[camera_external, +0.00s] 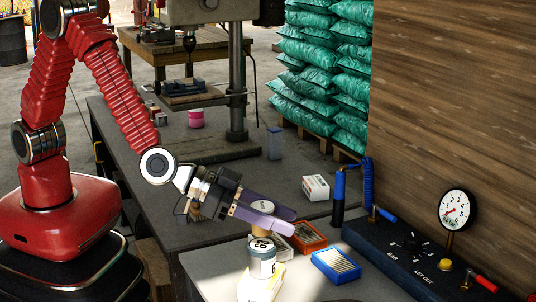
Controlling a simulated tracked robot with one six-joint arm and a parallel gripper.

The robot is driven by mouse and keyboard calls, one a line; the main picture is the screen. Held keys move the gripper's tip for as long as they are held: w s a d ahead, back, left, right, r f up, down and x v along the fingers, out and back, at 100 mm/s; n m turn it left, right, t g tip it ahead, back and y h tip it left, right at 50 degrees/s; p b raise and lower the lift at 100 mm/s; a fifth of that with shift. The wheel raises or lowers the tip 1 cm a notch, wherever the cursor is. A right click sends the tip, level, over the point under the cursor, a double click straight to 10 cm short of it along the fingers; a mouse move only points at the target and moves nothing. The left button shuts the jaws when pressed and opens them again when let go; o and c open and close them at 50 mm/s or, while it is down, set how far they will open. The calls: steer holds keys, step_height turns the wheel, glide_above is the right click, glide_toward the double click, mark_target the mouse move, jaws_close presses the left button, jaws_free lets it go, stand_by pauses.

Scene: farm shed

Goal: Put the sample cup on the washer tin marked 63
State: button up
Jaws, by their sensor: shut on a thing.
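My gripper (281,221), with purple fingers, reaches down and right over the near bench. It is shut on a small cup with a tan rim and pale top (263,206), seemingly the sample cup. The fingers partly hide it. The cup appears above the tin. I cannot tell whether they touch.
Right of the tin are an orange-brown tray (308,238) and a blue tray (336,265). A dark panel (400,257) with a gauge (455,209) stands further right. A white box (315,188), a blue-grey block (275,143) and a pink cup (196,118) stand further back.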

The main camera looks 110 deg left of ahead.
steer(key=shift+f, duration=1.35)
steer(key=shift+f, duration=0.1)
steer(key=o, duration=1.1)
steer(key=shift+s+d+r, duration=0.1)
steer(key=shift+s+r, duration=0.25)
steer(key=shift+s, duration=0.1)
steer(key=v, duration=1.1)
steer(key=shift+r, duration=0.1)
